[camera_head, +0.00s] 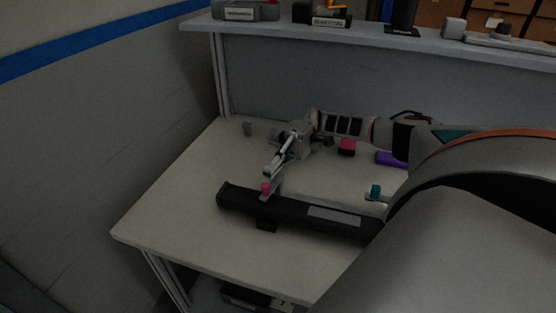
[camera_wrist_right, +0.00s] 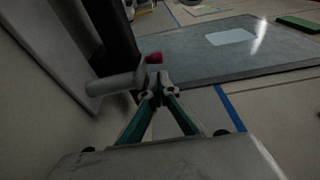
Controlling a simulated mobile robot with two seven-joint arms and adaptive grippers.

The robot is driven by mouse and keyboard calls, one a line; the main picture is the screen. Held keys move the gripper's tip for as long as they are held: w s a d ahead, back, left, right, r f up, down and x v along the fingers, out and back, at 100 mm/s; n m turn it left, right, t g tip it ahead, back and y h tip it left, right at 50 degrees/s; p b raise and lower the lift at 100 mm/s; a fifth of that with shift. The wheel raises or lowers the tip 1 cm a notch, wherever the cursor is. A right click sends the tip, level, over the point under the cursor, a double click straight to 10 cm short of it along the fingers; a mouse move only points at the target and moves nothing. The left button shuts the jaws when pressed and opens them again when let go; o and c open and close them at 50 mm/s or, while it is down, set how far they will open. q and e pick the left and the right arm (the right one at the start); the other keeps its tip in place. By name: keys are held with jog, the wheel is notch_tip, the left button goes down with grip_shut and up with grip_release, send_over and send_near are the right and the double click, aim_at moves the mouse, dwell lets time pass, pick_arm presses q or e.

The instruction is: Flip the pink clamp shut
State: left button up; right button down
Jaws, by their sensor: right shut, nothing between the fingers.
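The pink clamp (camera_head: 266,187) is on the left part of a long black dashboard module (camera_head: 335,224) on the table. Its pink tip also shows in the right wrist view (camera_wrist_right: 154,58), beside a grey rounded bar (camera_wrist_right: 112,84). My right gripper (camera_head: 269,173) is shut and empty, just above and behind the pink clamp. In the right wrist view its fingertips (camera_wrist_right: 158,91) meet close to the grey bar and the pink tip; I cannot tell whether they touch. The clamp's angle is hard to make out in the dark. My left gripper is not in view.
A teal-tipped clamp (camera_head: 375,191) stands near the module's right part, by my arm. A pink-topped block (camera_head: 347,146) and a purple piece (camera_head: 390,159) lie behind. A raised shelf (camera_head: 370,36) runs along the back. The table's front left (camera_head: 170,225) is clear.

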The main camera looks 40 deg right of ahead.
jog(key=shift+v, duration=1.7)
